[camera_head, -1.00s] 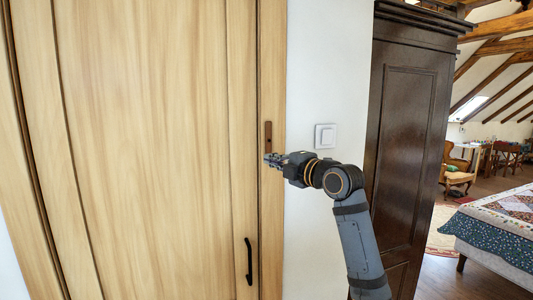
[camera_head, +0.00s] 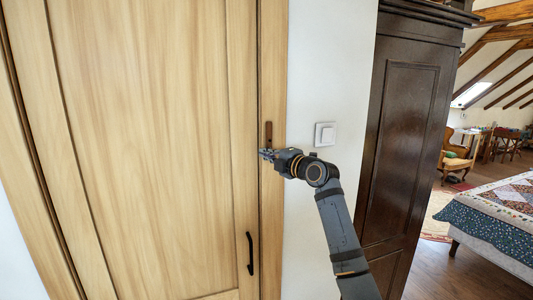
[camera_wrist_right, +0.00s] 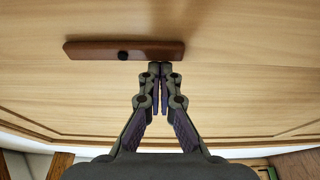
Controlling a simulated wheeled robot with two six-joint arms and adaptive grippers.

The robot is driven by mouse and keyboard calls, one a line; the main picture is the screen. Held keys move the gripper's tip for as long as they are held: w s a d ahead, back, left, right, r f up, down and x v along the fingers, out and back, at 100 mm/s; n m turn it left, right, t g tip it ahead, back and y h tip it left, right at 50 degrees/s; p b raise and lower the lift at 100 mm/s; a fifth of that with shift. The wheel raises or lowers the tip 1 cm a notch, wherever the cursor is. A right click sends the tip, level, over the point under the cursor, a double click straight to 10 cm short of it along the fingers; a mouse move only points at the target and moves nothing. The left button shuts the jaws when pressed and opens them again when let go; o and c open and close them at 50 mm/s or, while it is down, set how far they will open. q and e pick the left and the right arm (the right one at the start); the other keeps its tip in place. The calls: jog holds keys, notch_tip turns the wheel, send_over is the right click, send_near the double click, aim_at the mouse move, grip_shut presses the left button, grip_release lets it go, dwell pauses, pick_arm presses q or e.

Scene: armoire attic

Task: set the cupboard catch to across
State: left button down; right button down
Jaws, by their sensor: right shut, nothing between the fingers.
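The cupboard catch (camera_head: 268,133) is a small brown wooden bar. In the head view it stands upright on the pale wooden strip at the right edge of the cupboard door (camera_head: 150,140). In the right wrist view the catch (camera_wrist_right: 95,50) lies sideways, with a black pivot (camera_wrist_right: 123,55) near its middle. My right gripper (camera_head: 265,154) is shut and empty at the lower end of the catch. In the wrist view its fingertips (camera_wrist_right: 160,66) are at the bar's long edge near the right end; whether they touch it I cannot tell. My left gripper is not in view.
A black handle (camera_head: 250,253) is low on the door. A white light switch (camera_head: 325,134) is on the wall to the right. A dark wardrobe (camera_head: 405,130) stands further right, then a bed (camera_head: 495,215) and a chair (camera_head: 455,155).

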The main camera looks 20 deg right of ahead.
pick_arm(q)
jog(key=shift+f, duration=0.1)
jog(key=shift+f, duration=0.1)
pick_arm(e)
jog(key=shift+d+f+n, duration=0.1)
jog(key=shift+d+n, duration=0.1)
jog(key=shift+n, duration=0.2)
